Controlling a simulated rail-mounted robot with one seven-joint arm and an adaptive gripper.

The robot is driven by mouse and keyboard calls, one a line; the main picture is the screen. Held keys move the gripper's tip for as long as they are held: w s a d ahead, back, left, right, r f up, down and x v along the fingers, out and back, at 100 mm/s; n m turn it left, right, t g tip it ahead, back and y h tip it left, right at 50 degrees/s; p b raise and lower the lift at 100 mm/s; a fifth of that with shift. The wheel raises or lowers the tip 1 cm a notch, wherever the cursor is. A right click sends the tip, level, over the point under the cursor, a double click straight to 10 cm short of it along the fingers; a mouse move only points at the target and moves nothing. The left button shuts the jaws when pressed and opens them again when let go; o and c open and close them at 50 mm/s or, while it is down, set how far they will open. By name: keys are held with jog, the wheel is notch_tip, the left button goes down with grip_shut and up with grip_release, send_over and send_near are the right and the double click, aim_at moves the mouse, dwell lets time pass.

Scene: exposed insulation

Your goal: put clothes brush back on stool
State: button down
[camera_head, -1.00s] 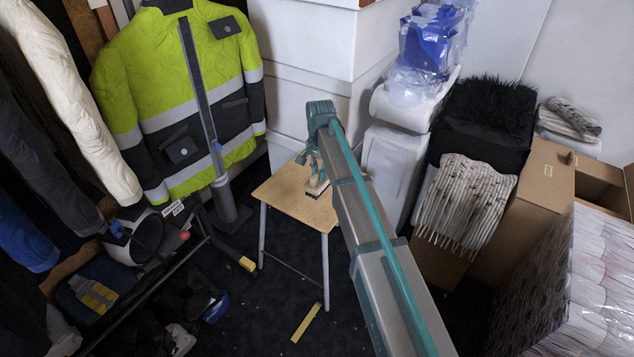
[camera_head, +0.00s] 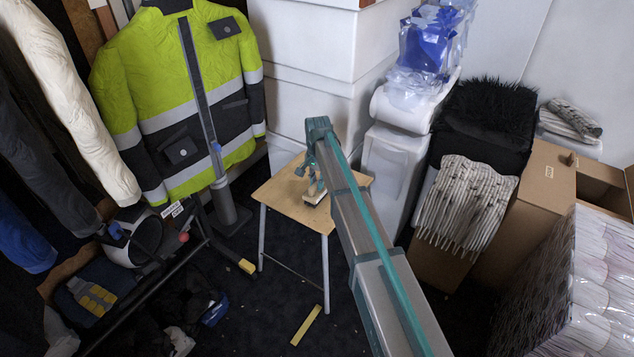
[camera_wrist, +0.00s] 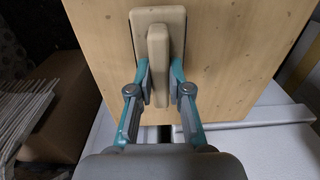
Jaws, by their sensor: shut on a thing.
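The clothes brush (camera_wrist: 159,40) has a pale wooden back with a raised handle. In the wrist view my gripper (camera_wrist: 159,82) is shut on the handle, with one finger on each side. The stool (camera_head: 283,203) has a light wooden top and pale legs. In the head view the brush (camera_head: 314,196) is over the right part of the stool top, with my gripper (camera_head: 312,180) above it and partly hiding it. The stool top (camera_wrist: 232,50) fills the background behind the brush in the wrist view. I cannot tell whether the brush touches the stool top.
White boxes (camera_head: 300,50) stand behind the stool. A yellow and black jacket (camera_head: 180,100) hangs at its left. A black bin-like stack (camera_head: 485,125) and a cardboard box (camera_head: 530,205) stand to the right. A yellow strip (camera_head: 306,325) lies on the floor in front.

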jog(key=shift+f, duration=0.35)
jog(key=c, duration=1.1)
grip_release()
jog(key=shift+f, duration=0.1)
notch_tip(320, 180, up, 13)
jog(key=p, duration=0.1)
jog(key=shift+d+f, duration=0.1)
